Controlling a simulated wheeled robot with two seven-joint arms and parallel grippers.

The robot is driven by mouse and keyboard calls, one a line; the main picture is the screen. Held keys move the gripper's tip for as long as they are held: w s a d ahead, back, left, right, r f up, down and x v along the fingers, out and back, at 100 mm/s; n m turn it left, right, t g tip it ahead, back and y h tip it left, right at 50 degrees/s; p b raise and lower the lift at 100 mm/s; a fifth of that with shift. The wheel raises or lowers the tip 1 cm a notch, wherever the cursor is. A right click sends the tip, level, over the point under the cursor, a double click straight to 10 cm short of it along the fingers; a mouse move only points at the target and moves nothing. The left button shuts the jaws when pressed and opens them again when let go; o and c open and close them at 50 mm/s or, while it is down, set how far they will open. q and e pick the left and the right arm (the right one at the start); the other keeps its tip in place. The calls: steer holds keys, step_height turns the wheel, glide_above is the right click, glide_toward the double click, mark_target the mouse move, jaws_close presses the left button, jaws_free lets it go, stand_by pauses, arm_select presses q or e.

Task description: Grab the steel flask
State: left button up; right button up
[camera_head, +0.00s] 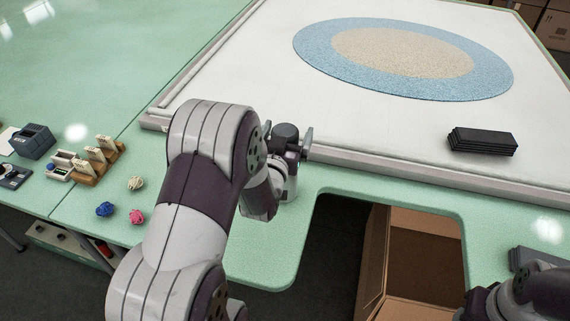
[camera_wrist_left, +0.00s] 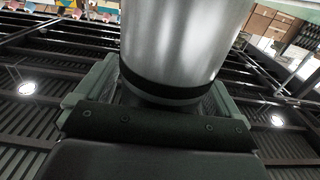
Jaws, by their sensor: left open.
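The steel flask fills the top middle of the left wrist view, with a shiny metal body (camera_wrist_left: 184,38) and a dark band and neck at its lower end in the picture. My left gripper (camera_head: 288,138) is open, with one finger on each side of the flask's dark top (camera_head: 286,131) in the head view. In the left wrist view the fingers stand either side of the flask's dark end. I cannot tell whether they touch it. My forearm and hand hide most of the flask in the head view.
Yarn balls (camera_head: 105,209), a wooden rack (camera_head: 92,163) and a dark box (camera_head: 33,141) stand at the left of the green table (camera_head: 262,252). A white framed cloth (camera_head: 250,95) with a blue and beige oval lies behind. Black slabs (camera_head: 482,141) lie on it. An open carton (camera_head: 424,258) is below the cutout.

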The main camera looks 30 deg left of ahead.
arm_select(q)
steer(key=shift+s+r, duration=0.1)
steer(key=shift+s, duration=0.05)
steer(key=c, duration=0.5)
jaws_close()
